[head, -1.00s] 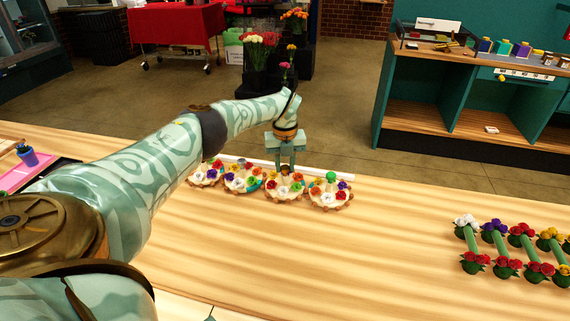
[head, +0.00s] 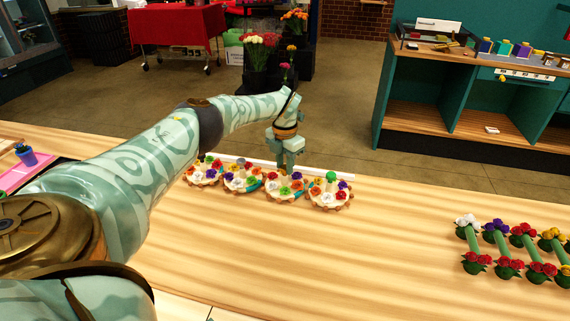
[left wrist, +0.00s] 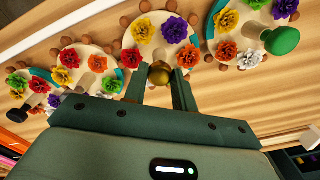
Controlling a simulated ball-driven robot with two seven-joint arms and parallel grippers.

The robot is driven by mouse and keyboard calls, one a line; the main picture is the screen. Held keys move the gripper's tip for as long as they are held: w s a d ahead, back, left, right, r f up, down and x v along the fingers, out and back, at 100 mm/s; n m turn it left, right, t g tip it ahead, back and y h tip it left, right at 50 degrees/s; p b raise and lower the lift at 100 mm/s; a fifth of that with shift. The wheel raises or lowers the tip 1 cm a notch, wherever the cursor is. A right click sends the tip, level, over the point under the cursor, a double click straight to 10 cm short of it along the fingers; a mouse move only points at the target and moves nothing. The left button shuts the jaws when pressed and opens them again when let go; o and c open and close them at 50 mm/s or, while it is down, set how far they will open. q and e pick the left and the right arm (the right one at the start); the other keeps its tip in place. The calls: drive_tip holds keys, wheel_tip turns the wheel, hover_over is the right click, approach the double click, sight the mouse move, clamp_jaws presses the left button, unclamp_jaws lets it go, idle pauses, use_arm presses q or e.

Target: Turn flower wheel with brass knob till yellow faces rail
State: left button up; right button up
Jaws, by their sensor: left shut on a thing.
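The flower wheel with the brass knob (head: 285,192) is the third from the left in a row of round wheels at the table's back edge. In the left wrist view its pale disc (left wrist: 159,47) carries yellow, purple, orange and red flowers. The yellow flower (left wrist: 144,29) is on its upper left there. My left gripper (head: 287,168) points down over this wheel and is shut on the brass knob (left wrist: 159,73). The white rail (head: 330,174) runs behind the row. The gripper hides part of the wheel in the head view. My right gripper is not in view.
A green-knobbed wheel (head: 330,194) stands close on the right, and a grey-knobbed wheel (head: 242,179) close on the left. A further wheel (head: 203,173) ends the row. Green-stemmed bouquets (head: 503,246) lie at the right. The front middle of the table is clear.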

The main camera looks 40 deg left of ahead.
sight(284, 166)
use_arm(q)
drive_tip(key=shift+m, duration=1.1)
drive_tip(key=o, duration=1)
drive_tip(key=shift+r, duration=0.1)
wheel_tip(284, 166, up, 16)
drive_tip(key=p, duration=0.3)
drive_tip(key=shift+p, duration=0.3)
drive_tip(key=shift+r, duration=0.1)
